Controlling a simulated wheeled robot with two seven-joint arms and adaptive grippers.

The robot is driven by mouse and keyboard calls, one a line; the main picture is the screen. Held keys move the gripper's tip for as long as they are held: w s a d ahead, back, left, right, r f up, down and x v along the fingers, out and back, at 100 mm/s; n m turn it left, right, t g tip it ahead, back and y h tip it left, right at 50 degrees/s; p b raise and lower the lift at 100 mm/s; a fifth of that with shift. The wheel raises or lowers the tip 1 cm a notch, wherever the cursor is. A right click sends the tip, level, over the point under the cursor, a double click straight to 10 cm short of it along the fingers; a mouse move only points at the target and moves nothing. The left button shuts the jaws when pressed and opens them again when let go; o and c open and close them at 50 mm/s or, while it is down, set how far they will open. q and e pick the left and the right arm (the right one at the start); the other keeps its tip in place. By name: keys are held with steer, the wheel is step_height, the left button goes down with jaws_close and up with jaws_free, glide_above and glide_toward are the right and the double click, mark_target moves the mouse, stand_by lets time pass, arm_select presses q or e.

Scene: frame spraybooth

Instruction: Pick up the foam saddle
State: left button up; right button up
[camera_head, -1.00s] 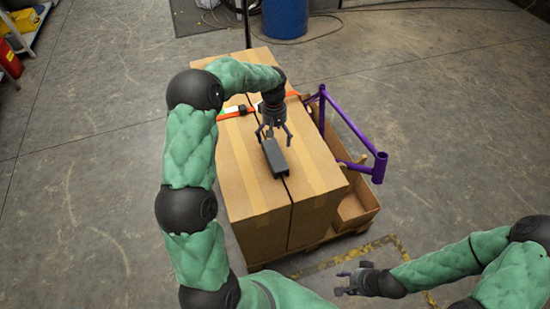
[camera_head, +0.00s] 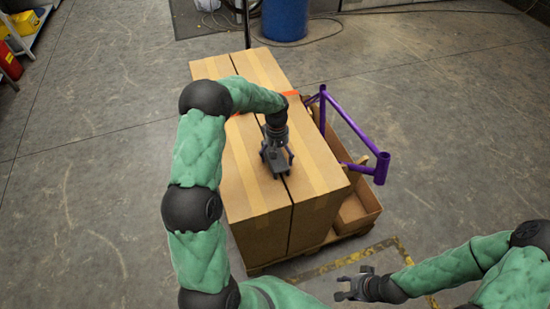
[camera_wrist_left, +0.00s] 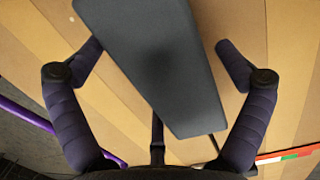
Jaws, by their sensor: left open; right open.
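The foam saddle is a dark grey oblong block (camera_head: 277,168) lying on top of the cardboard boxes, partly hidden by my left gripper in the head view. My left gripper (camera_head: 277,158) is open right over it. In the left wrist view, the saddle (camera_wrist_left: 155,65) lies between the two spread fingers (camera_wrist_left: 158,50), with a gap showing on each side, so it is not gripped. My right gripper (camera_head: 341,288) is open and empty, low at the front right, away from the boxes.
Tall cardboard boxes (camera_head: 250,185) stand side by side on a pallet. A purple frame (camera_head: 345,120) rises from an open carton (camera_head: 362,208) on their right. An orange strap (camera_head: 290,93) crosses the boxes behind the gripper. A blue barrel (camera_head: 285,18) stands behind.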

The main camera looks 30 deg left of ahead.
arm_select(q)
steer(key=c, duration=0.7)
steer(key=shift+r, duration=0.1)
steer(key=shift+c, duration=0.2)
